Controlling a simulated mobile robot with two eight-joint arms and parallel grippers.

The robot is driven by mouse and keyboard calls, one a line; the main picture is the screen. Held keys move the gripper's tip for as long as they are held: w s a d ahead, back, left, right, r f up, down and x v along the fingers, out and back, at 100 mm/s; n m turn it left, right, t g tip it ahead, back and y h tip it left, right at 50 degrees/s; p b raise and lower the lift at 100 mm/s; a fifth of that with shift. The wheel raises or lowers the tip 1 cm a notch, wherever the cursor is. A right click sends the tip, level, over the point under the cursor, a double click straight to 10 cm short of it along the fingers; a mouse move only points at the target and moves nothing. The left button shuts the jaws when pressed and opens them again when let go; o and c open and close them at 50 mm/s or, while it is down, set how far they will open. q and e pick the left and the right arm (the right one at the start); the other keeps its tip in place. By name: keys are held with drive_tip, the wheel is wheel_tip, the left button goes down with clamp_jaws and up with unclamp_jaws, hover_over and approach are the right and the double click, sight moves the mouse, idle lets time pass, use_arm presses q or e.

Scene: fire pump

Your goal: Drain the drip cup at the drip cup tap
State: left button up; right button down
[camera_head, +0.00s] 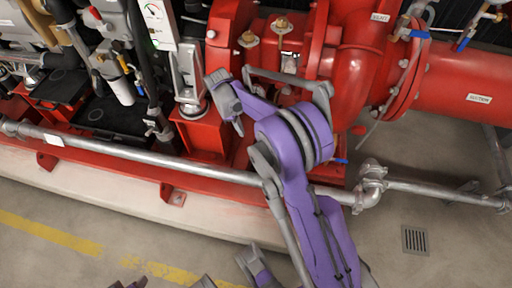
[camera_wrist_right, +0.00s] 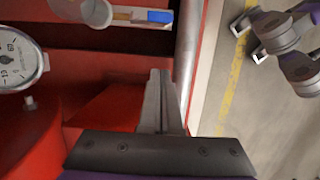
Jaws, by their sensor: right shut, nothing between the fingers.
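In the right wrist view, a pale translucent cup (camera_wrist_right: 82,10), which looks like the drip cup, is cut off by the top edge. A brass-coloured stem beside it leads to a blue tap handle (camera_wrist_right: 158,16). In the head view a small blue lever (camera_head: 340,161) shows right of my right arm; I cannot tell for certain that it is the same tap. My right gripper (camera_wrist_right: 160,76) is shut and empty, below and apart from the blue handle in the wrist view. Parts of my left arm (camera_head: 255,266) show at the bottom of the head view; its jaw state is unclear.
A grey pipe (camera_head: 120,150) runs along the front of the red base. It stands close beside the right gripper in the wrist view. A pressure gauge (camera_wrist_right: 20,62) is at the left there. The red suction pipe (camera_head: 465,85) is at the right. The floor in front is mostly clear, with a drain grate (camera_head: 415,240).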

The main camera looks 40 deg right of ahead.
drive_tip(key=s+d+f+b, duration=0.3)
drive_tip(key=s+d+f, duration=0.1)
drive_tip(key=f, duration=0.5)
drive_tip(key=shift+s+f, duration=0.3)
drive_tip(key=shift+s, duration=0.2)
